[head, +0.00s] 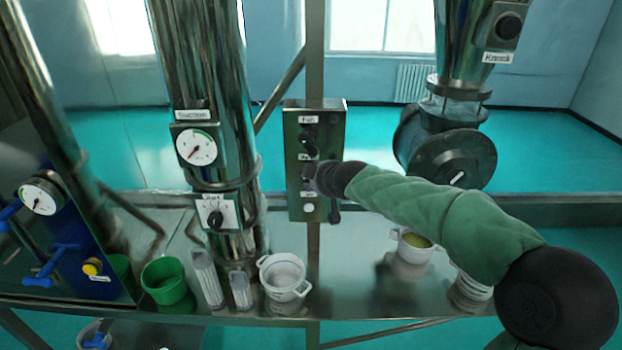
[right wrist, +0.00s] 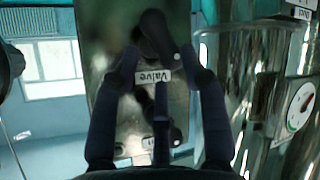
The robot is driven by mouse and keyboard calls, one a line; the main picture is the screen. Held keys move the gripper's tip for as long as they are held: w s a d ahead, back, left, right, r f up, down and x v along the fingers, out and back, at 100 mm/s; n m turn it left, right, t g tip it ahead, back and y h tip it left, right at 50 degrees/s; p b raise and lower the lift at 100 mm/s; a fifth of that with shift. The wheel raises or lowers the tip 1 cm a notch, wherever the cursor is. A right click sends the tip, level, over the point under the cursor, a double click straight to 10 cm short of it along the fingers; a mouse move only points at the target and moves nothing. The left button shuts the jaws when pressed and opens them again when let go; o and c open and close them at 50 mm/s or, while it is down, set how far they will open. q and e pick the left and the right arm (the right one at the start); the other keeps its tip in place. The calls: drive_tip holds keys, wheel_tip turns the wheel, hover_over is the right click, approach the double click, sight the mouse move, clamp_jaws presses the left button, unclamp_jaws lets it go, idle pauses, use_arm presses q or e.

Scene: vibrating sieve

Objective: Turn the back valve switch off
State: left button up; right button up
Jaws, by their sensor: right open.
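The grey switch panel (head: 318,125) stands upright on a post in the middle of the head view. Its dark valve knob (right wrist: 152,38) shows in the right wrist view, which is upside down, beside the white "Valve" label (right wrist: 153,76). My right gripper (head: 316,180) reaches in from the right at the panel's middle and hides part of it. In the right wrist view the gripper's open fingers (right wrist: 166,68) spread in front of the label and close to the valve knob; contact cannot be told. My left gripper is not in view.
The fan knob (head: 308,140) sits higher on the panel, and a white button (head: 309,208) sits lower. Left is a metal pipe with a round gauge (head: 197,147) and a small knob (head: 215,218). A white pot (head: 283,270) and green cup (head: 164,280) stand on the shelf below.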

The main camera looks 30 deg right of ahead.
drive_tip(key=v, duration=0.5)
drive_tip(key=shift+s+a+r, duration=0.1)
drive_tip(key=shift+s+r, duration=0.1)
drive_tip(key=shift+s, duration=0.15)
drive_tip(key=a+f+m+g+y+b, duration=0.1)
drive_tip(key=a+f+g+y+b, duration=0.3)
drive_tip(key=f, duration=1)
drive_tip(key=s+a+f+h+b, duration=0.1)
drive_tip(key=a+f+b, duration=0.35)
drive_tip(key=f, duration=1.05)
drive_tip(key=a+f+m+g+y+b, duration=0.15)
drive_tip(key=a+f, duration=0.55)
drive_tip(key=f, duration=0.7)
drive_tip(key=s+a+f+m+g+b, duration=0.1)
drive_tip(key=s+a+f+b, duration=0.2)
drive_tip(key=s+f, duration=0.4)
drive_tip(key=s+a+f+m+g+y+b, duration=0.1)
drive_tip(key=s+a+f+g+b, duration=0.1)
drive_tip(key=s+f, duration=0.6)
drive_tip(key=s+a+f+m+g+b, duration=0.1)
drive_tip(key=s+a+f+b, duration=0.3)
drive_tip(key=f, duration=1.3)
drive_tip(key=s+a+g, duration=0.1)
drive_tip(key=s+a, duration=0.1)
drive_tip(key=s, duration=0.2)
drive_tip(key=shift+s+a+m+y+b, duration=0.15)
drive_tip(key=shift+a+m+y+b, duration=0.15)
drive_tip(key=shift+m+y+b, duration=0.05)
drive_tip(key=shift+g, duration=0.25)
